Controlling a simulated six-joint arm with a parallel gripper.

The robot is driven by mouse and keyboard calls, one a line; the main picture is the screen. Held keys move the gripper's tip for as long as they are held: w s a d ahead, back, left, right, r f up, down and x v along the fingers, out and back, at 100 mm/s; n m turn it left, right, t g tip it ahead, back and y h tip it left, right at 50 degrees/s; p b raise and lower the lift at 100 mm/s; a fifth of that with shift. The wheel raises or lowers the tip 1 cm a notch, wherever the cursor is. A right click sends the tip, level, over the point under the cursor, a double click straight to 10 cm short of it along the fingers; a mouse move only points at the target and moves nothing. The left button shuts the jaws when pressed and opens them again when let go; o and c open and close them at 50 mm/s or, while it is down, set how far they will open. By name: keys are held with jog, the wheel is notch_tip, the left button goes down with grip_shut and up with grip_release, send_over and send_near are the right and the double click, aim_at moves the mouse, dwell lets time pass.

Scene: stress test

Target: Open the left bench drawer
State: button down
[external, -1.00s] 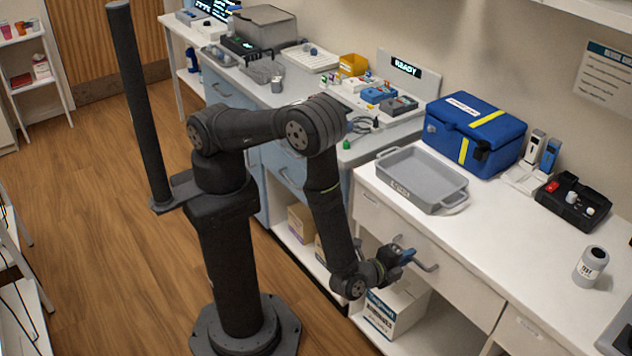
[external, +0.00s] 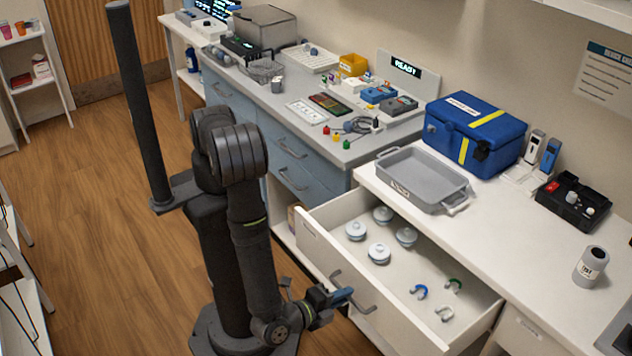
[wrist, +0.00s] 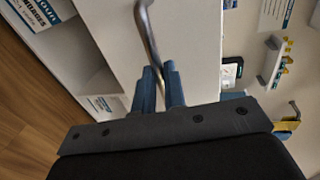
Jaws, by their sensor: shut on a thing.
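The white bench drawer (external: 410,333) is pulled well out from the bench, and its inside shows from above. Its grey bar handle (external: 366,309) is on the front panel. My gripper (external: 341,297) is at the handle, with its blue fingers shut on the bar. In the wrist view, the handle (wrist: 147,32) runs down between the fingertips of my gripper (wrist: 161,72). The drawer front fills the middle of that view. The gripped stretch of the bar is partly hidden by the fingers.
Several round white lidded containers (external: 378,253) and several small U-shaped pieces (external: 419,291) lie in the drawer. A grey tray (external: 425,178) and a blue case (external: 472,130) stand on the bench above.

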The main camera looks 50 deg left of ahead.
jog(key=f+v, duration=0.2)
jog(key=v, duration=0.8)
jog(key=shift+s, duration=0.25)
jog(key=c, duration=1.5)
grip_release()
jog(key=shift+s, duration=0.1)
jog(key=v, duration=1.7)
jog(key=shift+s, duration=0.15)
jog(key=x, duration=1.7)
jog(key=shift+w+f, duration=0.1)
jog(key=shift+w, duration=0.15)
